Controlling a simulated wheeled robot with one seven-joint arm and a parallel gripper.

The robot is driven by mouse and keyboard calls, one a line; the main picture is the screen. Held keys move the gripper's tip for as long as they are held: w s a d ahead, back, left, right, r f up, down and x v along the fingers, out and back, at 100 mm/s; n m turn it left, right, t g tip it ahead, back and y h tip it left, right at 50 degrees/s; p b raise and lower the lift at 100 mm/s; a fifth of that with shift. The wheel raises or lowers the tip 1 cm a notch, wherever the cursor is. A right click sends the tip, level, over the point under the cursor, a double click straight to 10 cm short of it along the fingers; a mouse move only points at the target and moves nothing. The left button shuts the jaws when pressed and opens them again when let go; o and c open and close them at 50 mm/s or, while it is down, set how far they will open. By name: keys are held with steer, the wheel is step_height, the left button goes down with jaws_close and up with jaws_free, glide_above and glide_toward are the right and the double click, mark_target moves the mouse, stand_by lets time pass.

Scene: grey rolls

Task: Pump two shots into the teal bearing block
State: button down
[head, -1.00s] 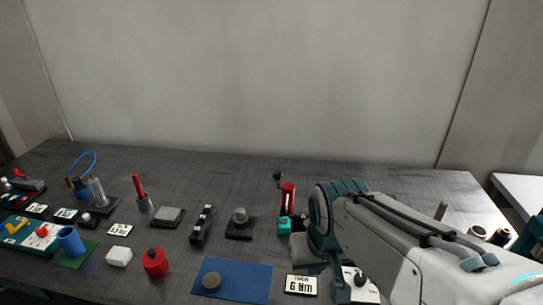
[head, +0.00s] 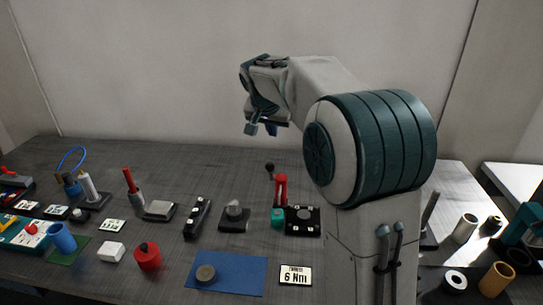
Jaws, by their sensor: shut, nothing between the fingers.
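The teal bearing block (head: 277,217) sits on the table right of centre. A red upright pump-like device (head: 281,190) stands just behind it, with a black ball knob (head: 269,167) on a lever up and to its left. I cannot tell whether the block touches the device. My gripper (head: 261,129) is raised above the table, higher in the picture than the knob. Its fingers point down, shut and empty. It touches nothing.
A black plate with pale dots (head: 303,221) lies right of the block. Several fixtures stand to the left. My arm hides part of the table's right side.

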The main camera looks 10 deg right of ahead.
stand_by(0.3)
steer(key=p, duration=0.1)
glide_above(271, 173)
steer(key=shift+w+d+f, duration=0.1)
steer(key=shift+f, duration=2.25)
steer(key=shift+d+f, duration=0.1)
steer(key=shift+f, duration=2.2)
steer(key=shift+f+b, duration=0.2)
steer(key=shift+b, duration=0.25)
